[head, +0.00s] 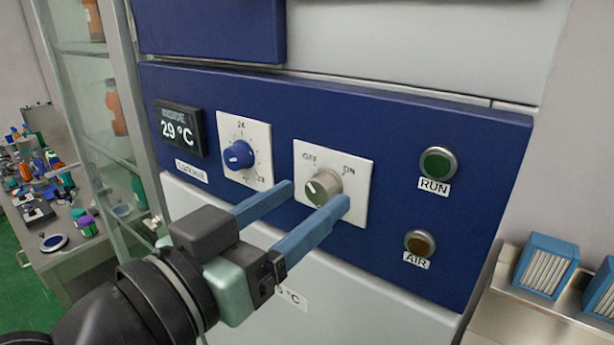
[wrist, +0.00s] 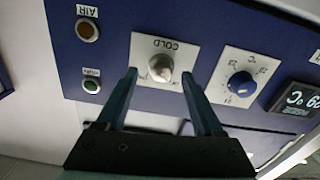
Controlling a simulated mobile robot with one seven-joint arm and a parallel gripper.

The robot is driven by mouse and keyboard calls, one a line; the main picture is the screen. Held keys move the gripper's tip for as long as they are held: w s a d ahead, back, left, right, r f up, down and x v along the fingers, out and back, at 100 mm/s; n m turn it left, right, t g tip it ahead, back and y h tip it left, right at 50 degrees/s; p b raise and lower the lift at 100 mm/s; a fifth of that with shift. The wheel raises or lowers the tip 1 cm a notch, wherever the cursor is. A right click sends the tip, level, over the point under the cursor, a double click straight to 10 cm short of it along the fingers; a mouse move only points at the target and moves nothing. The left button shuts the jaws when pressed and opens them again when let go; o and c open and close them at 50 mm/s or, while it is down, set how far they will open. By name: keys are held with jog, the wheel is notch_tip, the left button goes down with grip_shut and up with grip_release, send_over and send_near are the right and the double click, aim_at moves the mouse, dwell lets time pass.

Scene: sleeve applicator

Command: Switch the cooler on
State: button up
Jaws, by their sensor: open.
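The cooler's switch is a silver knob (head: 323,187) on a white plate marked OFF and ON, set in a blue panel. Its pointer mark seems turned toward OFF. My gripper (head: 313,198) is open, with its two blue fingers reaching to the plate. In the wrist view the picture is upside down, and the knob (wrist: 160,67) lies between and slightly beyond the fingertips (wrist: 159,76), with a gap on each side. The plate carries the word COLD there. The green RUN lamp (head: 438,163) and the amber AIR lamp (head: 420,243) look dim.
A blue dial (head: 238,155) on its own white plate is left of the switch, close to my left finger. A display (head: 180,128) reads 29 °C. A glass cabinet and cluttered bench (head: 75,255) stand at left; blue boxes (head: 546,265) are at right.

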jog(key=shift+w+d, duration=0.35)
jog(key=shift+w, duration=0.3)
grip_shut()
